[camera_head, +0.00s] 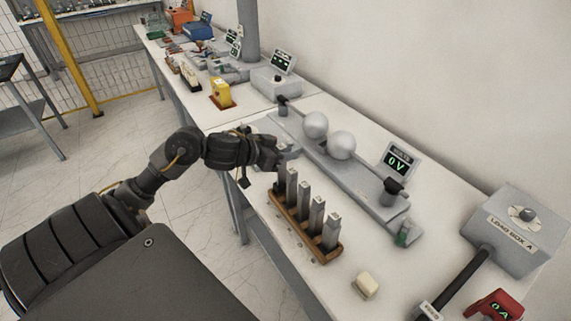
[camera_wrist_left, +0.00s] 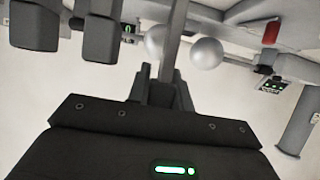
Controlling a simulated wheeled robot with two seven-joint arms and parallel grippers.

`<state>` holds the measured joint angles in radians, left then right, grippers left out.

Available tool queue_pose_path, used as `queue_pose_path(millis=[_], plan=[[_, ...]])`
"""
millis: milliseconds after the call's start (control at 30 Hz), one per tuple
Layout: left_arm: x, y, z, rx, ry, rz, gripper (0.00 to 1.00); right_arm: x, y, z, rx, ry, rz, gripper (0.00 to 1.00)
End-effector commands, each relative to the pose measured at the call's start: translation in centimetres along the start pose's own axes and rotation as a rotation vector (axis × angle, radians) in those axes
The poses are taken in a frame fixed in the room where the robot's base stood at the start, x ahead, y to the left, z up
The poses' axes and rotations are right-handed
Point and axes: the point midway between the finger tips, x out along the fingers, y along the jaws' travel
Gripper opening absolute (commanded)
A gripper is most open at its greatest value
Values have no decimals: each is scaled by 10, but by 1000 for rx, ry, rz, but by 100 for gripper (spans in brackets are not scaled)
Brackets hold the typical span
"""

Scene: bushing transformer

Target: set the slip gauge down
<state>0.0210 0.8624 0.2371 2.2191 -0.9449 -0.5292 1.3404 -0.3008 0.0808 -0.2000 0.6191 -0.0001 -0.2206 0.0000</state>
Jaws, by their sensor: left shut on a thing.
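A wooden rack (camera_head: 290,232) on the bench holds several upright grey slip gauges (camera_head: 318,212). In the head view the held gauge is mostly hidden by the hand. I cannot tell whether its lower end touches the rack. My right gripper is in neither view.
Two silver spheres (camera_head: 329,136) stand on a long grey apparatus behind the rack, with a 0 V display (camera_head: 397,161). A cream block (camera_head: 367,285) lies right of the rack. Load box A (camera_head: 515,230) stands far right. Bare bench shows between rack and cream block.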

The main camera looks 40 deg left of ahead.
Motion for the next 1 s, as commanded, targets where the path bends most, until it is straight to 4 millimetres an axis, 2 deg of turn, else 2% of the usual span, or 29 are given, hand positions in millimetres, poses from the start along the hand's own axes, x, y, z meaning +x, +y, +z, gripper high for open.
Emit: queue_pose_path(millis=[133,300,400,800,833,1000], plan=[[2,0,3,-2,2,-1,0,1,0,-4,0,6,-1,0],[12,0,25,-6,2,0,0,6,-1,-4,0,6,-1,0],[16,0,32,-3,3,-1,0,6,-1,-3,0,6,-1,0],[18,0,36,-1,3,-1,0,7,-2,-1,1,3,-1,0],[18,0,37,-1,1,-1,23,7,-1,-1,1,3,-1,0],[18,0,37,0,1,-1,43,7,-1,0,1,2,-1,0]])
